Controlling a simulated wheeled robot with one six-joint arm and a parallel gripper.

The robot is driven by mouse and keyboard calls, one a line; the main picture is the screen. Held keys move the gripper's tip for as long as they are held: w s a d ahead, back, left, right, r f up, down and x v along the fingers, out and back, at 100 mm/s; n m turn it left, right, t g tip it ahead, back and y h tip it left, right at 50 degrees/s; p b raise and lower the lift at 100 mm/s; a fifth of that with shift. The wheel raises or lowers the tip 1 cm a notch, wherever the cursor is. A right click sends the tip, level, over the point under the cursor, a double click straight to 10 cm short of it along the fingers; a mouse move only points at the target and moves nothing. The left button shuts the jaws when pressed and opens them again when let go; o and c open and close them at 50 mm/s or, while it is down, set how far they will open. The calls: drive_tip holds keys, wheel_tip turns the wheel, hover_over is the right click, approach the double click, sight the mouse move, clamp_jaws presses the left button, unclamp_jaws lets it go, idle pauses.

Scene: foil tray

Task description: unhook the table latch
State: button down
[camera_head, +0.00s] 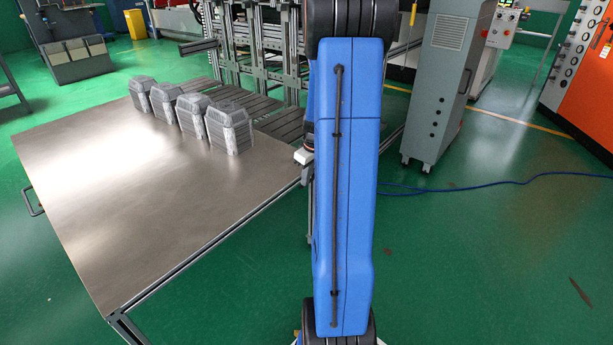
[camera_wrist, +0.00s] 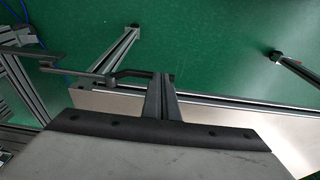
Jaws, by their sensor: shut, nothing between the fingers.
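The table (camera_head: 110,210) is a wide metal plate on a frame in the head view, left of my blue arm. In the wrist view its edge and plate (camera_wrist: 285,130) run along the right. A dark grey latch with a jointed arm and bent lever (camera_wrist: 125,74) lies left of the table edge, reaching toward my fingers. My gripper (camera_wrist: 162,80) is shut and empty, its fingertips close by the lever's right end. I cannot tell whether they touch. In the head view my arm hides the latch and my fingers.
Several grey metal blocks (camera_head: 190,112) stand at the table's back edge, beside a slatted roller surface (camera_head: 270,115) and an upright frame. A grey cabinet (camera_head: 437,90) stands right of my arm. A blue cable (camera_head: 480,187) lies on the green floor, which is mostly clear at right.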

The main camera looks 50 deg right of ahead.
drive_tip(key=shift+f, duration=0.15)
wheel_tip(320, 180, down, 8)
drive_tip(key=h, duration=0.1)
idle(1.5)
drive_tip(key=shift+f, duration=0.1)
idle(0.4)
drive_tip(key=s+a+r, duration=0.3)
drive_tip(key=a+r, duration=0.6)
drive_tip(key=a, duration=0.1)
drive_tip(key=shift+s+h, duration=0.3)
drive_tip(key=shift+a, duration=0.15)
idle(0.5)
